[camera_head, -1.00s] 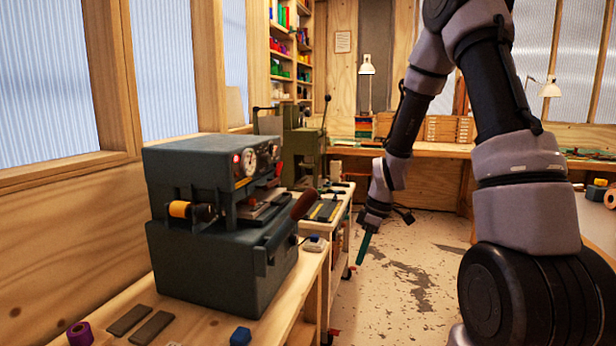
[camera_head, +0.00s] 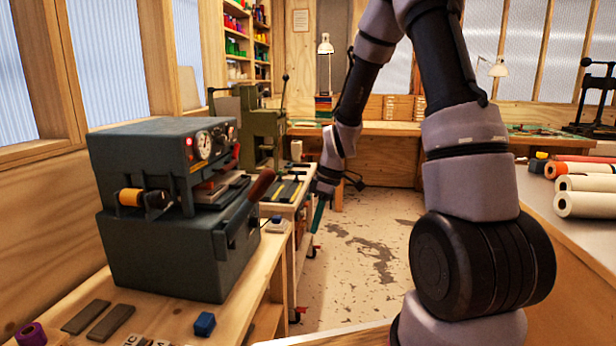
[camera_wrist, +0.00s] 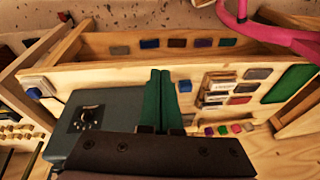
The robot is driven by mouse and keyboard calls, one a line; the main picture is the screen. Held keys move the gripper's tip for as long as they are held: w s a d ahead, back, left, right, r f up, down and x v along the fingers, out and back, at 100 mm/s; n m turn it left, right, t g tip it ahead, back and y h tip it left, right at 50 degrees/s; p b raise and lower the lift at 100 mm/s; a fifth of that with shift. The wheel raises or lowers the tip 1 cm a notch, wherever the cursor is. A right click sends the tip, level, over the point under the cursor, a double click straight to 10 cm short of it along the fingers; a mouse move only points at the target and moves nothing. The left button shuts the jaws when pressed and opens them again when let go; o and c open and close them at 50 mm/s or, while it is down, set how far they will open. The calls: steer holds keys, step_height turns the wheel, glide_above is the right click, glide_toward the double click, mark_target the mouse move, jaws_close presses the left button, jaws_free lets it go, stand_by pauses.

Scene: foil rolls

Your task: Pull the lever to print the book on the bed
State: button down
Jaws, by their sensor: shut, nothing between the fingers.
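A dark grey press (camera_head: 165,255) with two round gauges stands on the wooden bench at the left of the head view. Its lever (camera_head: 262,185), with a brown-red grip, slants up at the front right side. A flat reddish-brown item, perhaps the book (camera_head: 217,187), lies on the bed in the press opening; its details are too small to tell. My gripper (camera_head: 318,218) hangs right of the lever, apart from it, its green fingers pointing down. In the wrist view the green fingers (camera_wrist: 158,98) are together and empty, beside a grey box with a dial (camera_wrist: 85,118).
Dark flat bars (camera_head: 110,321) and a blue block (camera_head: 204,324) lie on the near bench (camera_head: 255,285). A green machine (camera_head: 262,125) stands behind the press. Paper rolls (camera_head: 585,204) lie on the right worktop. Floor (camera_head: 365,235) between is open.

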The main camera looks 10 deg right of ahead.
steer(key=v, duration=1)
steer(key=shift+w+a+r, duration=0.2)
steer(key=shift+r, duration=0.25)
stand_by(0.3)
steer(key=s+d+r+m+t, duration=0.1)
steer(key=s+r+m+t, duration=0.2)
steer(key=s+r+m, duration=0.5)
steer(key=s+d+r+m+t+h, duration=0.1)
steer(key=s+r+m+t, duration=0.3)
steer(key=s+r+m, duration=0.4)
step_height(320, 180, up, 3)
steer(key=shift+s+d+f+m, duration=0.2)
steer(key=shift+s+d+m, duration=0.1)
steer(key=shift+s+d, duration=0.55)
steer(key=shift+a, duration=0.1)
